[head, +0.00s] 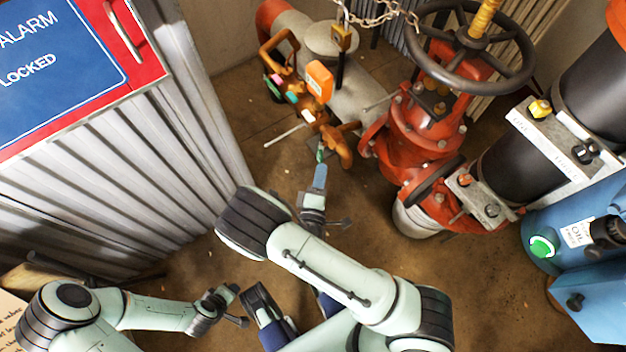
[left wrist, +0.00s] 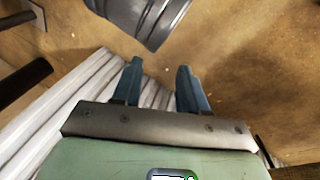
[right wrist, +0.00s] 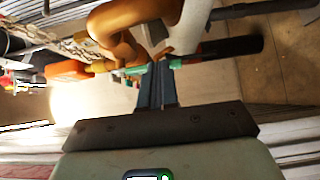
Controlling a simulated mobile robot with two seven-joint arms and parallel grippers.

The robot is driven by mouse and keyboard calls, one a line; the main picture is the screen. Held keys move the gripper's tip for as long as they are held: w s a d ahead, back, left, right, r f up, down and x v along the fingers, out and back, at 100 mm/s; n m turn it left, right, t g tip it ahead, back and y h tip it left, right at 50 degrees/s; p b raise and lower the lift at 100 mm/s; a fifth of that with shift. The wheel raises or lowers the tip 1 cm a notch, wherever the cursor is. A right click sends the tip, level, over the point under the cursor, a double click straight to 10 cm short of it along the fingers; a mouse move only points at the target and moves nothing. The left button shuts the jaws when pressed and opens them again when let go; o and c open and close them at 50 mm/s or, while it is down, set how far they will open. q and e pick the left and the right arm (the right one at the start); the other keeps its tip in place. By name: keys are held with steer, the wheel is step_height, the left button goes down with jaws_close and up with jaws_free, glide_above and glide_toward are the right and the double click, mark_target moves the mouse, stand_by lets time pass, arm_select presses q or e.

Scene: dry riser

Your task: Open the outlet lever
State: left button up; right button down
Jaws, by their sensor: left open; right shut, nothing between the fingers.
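The brass outlet fitting (head: 338,148) is at the near end of the grey pipe assembly, and it shows large in the right wrist view (right wrist: 112,22). A thin silver lever (head: 285,135) sticks out to its left. In the right wrist view a dark cylindrical handle (right wrist: 230,48) lies just beyond the fingertips, with green parts beside it. My right gripper (head: 320,160) is shut and empty, its tips close under the fitting; contact is unclear. My left gripper (head: 240,306) is low at the left; the left wrist view shows it open and empty (left wrist: 158,72).
A red gate valve (head: 425,130) with a black handwheel (head: 470,45) stands to the right, and a blue machine (head: 585,240) further right. A corrugated metal cabinet (head: 130,170) bounds the left. A chain (head: 380,14) hangs above. The floor between is clear.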

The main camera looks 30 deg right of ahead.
steer(key=shift+w+d+f+b, duration=0.15)
steer(key=shift+w+d+b, duration=0.1)
steer(key=shift+w+b, duration=0.2)
steer(key=shift+w+d+f+b, duration=0.2)
steer(key=shift+w+b, duration=0.15)
steer(key=shift+w, duration=0.15)
steer(key=shift+w+r, duration=0.1)
steer(key=shift+w, duration=0.15)
arm_select(q)
step_height(320, 180, down, 5)
steer(key=s+a+b, duration=0.1)
steer(key=a+b, duration=0.1)
arm_select(e)
steer(key=w+r+p, duration=0.4)
steer(key=w+p, duration=0.1)
steer(key=w, duration=0.1)
arm_select(q)
steer(key=s+d+r+p, duration=0.1)
steer(key=d+r, duration=0.2)
steer(key=r, duration=0.4)
steer(key=shift+r+g, duration=0.35)
steer(key=shift+g, duration=0.05)
arm_select(e)
steer(key=s+a, duration=0.1)
steer(key=a, duration=0.5)
steer(key=shift+a+f, duration=0.25)
steer(key=shift+f, duration=0.1)
arm_select(q)
steer(key=shift+s+d, duration=0.1)
